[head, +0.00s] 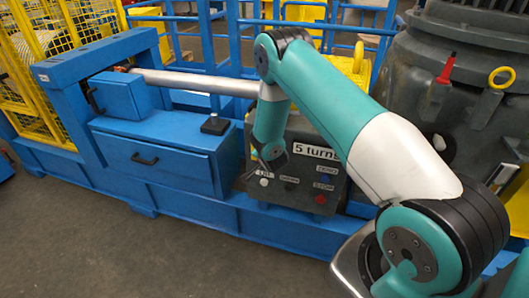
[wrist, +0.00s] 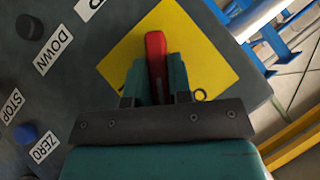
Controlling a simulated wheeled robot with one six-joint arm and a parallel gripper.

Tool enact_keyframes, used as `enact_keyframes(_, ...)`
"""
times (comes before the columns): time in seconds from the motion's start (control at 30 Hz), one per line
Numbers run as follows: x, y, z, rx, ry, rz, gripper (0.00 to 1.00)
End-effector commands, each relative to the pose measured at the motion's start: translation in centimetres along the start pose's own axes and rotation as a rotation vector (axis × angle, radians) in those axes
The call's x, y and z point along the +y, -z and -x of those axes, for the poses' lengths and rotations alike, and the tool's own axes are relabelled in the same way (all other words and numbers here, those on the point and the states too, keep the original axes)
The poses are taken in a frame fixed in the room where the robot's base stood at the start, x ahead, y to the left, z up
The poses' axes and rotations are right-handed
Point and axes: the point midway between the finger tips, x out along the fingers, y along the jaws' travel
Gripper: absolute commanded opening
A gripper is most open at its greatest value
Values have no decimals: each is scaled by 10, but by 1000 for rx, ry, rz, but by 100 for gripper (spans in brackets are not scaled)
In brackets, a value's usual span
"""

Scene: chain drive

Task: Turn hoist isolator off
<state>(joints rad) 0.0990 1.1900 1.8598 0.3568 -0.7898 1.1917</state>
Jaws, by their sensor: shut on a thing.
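The isolator's red handle (wrist: 156,42) stands on a yellow plate (wrist: 205,50) in the wrist view. My gripper (wrist: 157,64) is shut on the handle, with one teal finger on each side of it. The handle's tip shows beyond the fingertips and points to the top of the picture; its lower part shows between the fingers. In the head view my gripper (head: 272,160) is at the dark control box (head: 300,198), where the handle is not visible.
Labels for DOWN (wrist: 58,47), STOP (wrist: 12,105) and ZERO (wrist: 46,146) lie left of the plate, with a black button (wrist: 28,27) and a blue button (wrist: 27,134). A blue cabinet (head: 155,160) stands left of the box. Grey floor is open in front.

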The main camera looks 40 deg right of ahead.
Motion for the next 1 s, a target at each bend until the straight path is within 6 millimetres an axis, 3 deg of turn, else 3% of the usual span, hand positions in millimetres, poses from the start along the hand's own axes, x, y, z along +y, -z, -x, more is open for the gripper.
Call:
enact_keyframes(0.5,-1,-4,-2,-2,-304,306,0)
enact_keyframes(1.0,-1,-3,-2,-5,-420,419,0)
